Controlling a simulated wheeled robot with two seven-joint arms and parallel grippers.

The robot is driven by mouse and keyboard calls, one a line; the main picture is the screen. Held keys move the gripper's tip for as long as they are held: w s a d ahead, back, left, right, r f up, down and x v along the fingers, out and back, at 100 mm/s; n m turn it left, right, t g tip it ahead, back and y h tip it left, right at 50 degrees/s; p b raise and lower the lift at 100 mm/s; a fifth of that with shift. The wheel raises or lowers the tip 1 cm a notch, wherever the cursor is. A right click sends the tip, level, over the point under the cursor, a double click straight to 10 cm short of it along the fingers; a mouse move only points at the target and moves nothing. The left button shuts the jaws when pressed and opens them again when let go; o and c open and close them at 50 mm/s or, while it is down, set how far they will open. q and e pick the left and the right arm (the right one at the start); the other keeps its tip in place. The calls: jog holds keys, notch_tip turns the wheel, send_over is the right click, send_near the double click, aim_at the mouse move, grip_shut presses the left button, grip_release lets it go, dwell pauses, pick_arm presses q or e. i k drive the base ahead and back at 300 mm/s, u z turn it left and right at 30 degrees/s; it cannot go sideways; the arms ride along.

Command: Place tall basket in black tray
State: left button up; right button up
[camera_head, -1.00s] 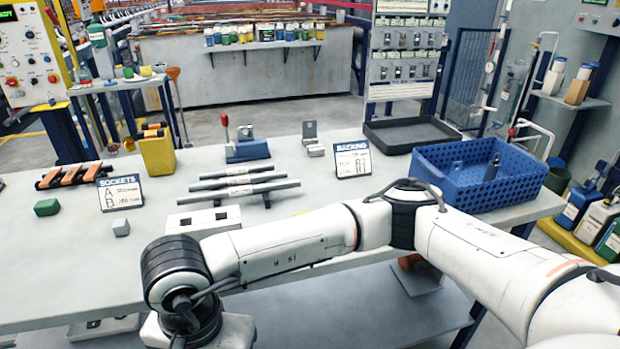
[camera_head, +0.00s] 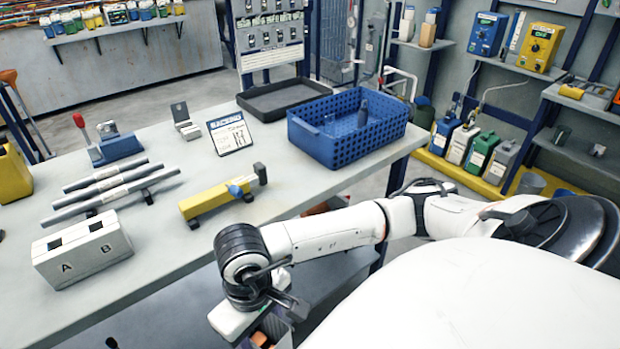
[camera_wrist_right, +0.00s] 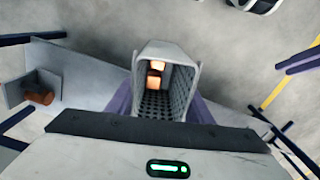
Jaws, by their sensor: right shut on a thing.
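The black tray (camera_head: 283,96) lies empty at the back of the table, left of and behind the blue crate. My right gripper (camera_wrist_right: 160,105) is shut on a tall grey basket (camera_wrist_right: 150,55) with perforated walls, seen in the right wrist view. Orange and pale items show inside the basket. In the head view the basket (camera_head: 277,331) is partly visible at the bottom edge, below and in front of the table's near edge. It is well apart from the tray. My left gripper is not in view.
A blue perforated crate (camera_head: 345,150) holding a dark blue item stands at the table's right end. Shelves with bottles stand at right.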

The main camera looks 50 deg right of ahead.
aim_at(292, 99)
jog(key=z, duration=3.2)
jog(key=i, duration=4.2)
jog(key=u, duration=2.3)
jog(key=i, duration=0.65)
jog(key=z, duration=0.15)
